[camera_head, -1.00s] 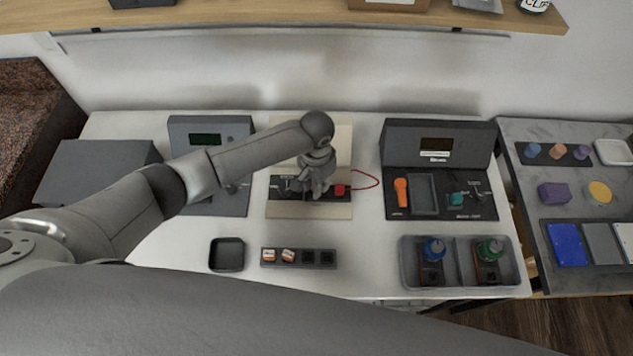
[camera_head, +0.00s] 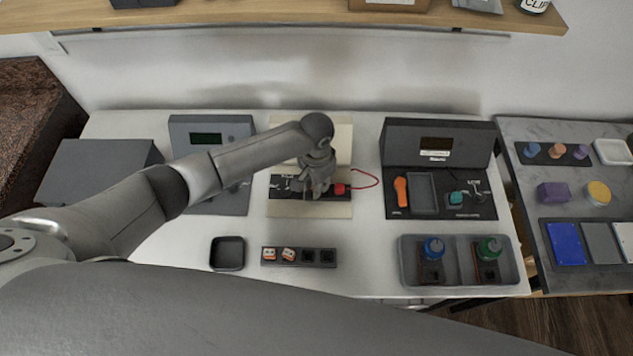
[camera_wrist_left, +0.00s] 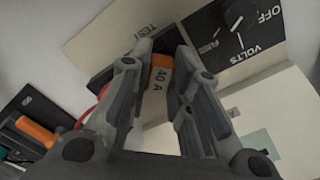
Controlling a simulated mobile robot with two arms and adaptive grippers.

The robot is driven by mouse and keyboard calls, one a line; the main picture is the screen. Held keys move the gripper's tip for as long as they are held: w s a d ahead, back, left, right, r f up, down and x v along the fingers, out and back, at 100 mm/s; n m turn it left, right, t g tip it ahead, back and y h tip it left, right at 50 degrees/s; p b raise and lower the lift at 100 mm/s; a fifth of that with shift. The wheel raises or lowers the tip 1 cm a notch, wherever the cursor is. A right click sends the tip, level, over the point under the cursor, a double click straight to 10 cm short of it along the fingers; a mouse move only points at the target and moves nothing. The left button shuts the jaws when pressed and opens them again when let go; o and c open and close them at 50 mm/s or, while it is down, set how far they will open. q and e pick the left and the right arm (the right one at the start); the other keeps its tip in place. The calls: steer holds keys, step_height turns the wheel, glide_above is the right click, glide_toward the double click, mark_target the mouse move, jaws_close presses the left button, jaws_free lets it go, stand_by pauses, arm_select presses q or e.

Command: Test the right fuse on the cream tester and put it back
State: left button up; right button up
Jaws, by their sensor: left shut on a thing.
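The cream tester (camera_head: 338,208) lies in the middle of the table, with a black panel across it. In the left wrist view its dial (camera_wrist_left: 240,17), marked OFF and VOLTS, and its TEST label show. My left gripper (camera_wrist_left: 163,85) is over the tester's black panel, its fingers on both sides of an orange fuse (camera_wrist_left: 160,72) marked 40 A. It is shut on this fuse. The fuse's lower end is hidden, so whether it touches the tester's contacts cannot be told. My right gripper is not in view.
A black strip (camera_head: 317,257) in front holds two white-and-orange pieces at its left; its right places look empty. A small black tray (camera_head: 227,253) stands left of it. A red lead (camera_head: 376,177) loops right of the tester. A grey bin (camera_head: 460,246) stands front right.

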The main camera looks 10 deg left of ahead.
arm_select(q)
steer(key=shift+f, duration=0.45)
stand_by(0.4)
steer(key=o, duration=1.2)
steer(key=shift+r, duration=0.2)
steer(key=shift+r+p, duration=1.3)
steer(key=shift+p, duration=0.4)
steer(key=shift+r, duration=0.15)
step_height(320, 180, up, 6)
steer(key=p, duration=0.7)
